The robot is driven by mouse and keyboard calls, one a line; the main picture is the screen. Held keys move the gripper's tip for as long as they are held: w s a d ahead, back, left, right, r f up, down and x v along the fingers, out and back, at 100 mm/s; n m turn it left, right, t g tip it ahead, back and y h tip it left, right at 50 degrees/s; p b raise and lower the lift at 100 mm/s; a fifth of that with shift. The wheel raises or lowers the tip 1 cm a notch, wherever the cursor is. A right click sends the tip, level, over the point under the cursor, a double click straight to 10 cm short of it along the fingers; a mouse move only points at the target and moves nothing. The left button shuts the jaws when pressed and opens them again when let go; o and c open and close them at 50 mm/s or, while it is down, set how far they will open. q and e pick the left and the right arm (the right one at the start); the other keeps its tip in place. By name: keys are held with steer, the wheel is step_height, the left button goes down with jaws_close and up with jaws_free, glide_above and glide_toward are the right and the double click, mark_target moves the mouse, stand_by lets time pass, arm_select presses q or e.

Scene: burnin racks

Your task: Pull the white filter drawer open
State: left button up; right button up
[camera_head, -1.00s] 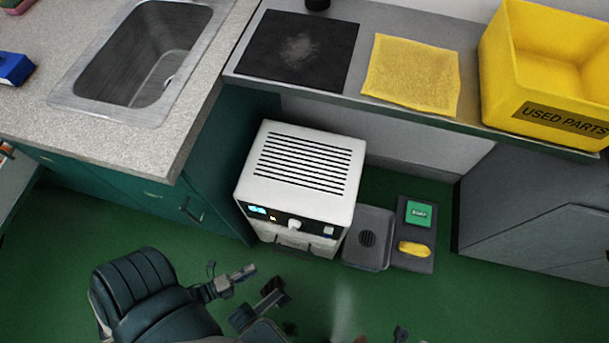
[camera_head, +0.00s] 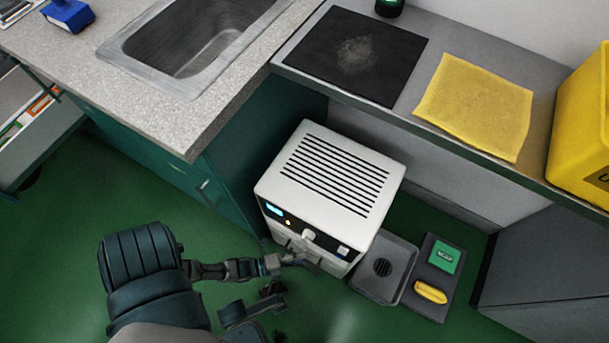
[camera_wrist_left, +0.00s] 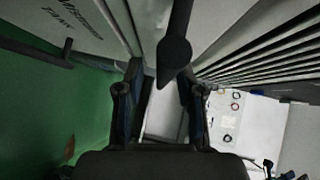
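The white machine (camera_head: 330,185) stands on the floor under the counter, with slots in its top and a black control panel (camera_head: 305,233) along its upper front. The white filter drawer front (camera_head: 338,268) shows below that panel, partly hidden by my gripper. My left gripper (camera_head: 298,257) is at the drawer front, by its dark handle. In the left wrist view, my left gripper's fingers (camera_wrist_left: 158,95) stand apart, with a dark bar (camera_wrist_left: 174,50) between and beyond them. I cannot tell whether they touch it. The drawer looks shut.
A grey drip tray (camera_head: 385,268) and a dark tray (camera_head: 440,250) with a green block and a yellow item are on the floor to the right. The teal cabinet (camera_head: 235,165) is close on the left. The counter edge overhangs behind. Green floor lies in front.

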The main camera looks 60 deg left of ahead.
arm_select(q)
steer(key=shift+w, duration=0.2)
jaws_close()
steer(key=shift+s+d, duration=0.1)
steer(key=shift+s, duration=0.05)
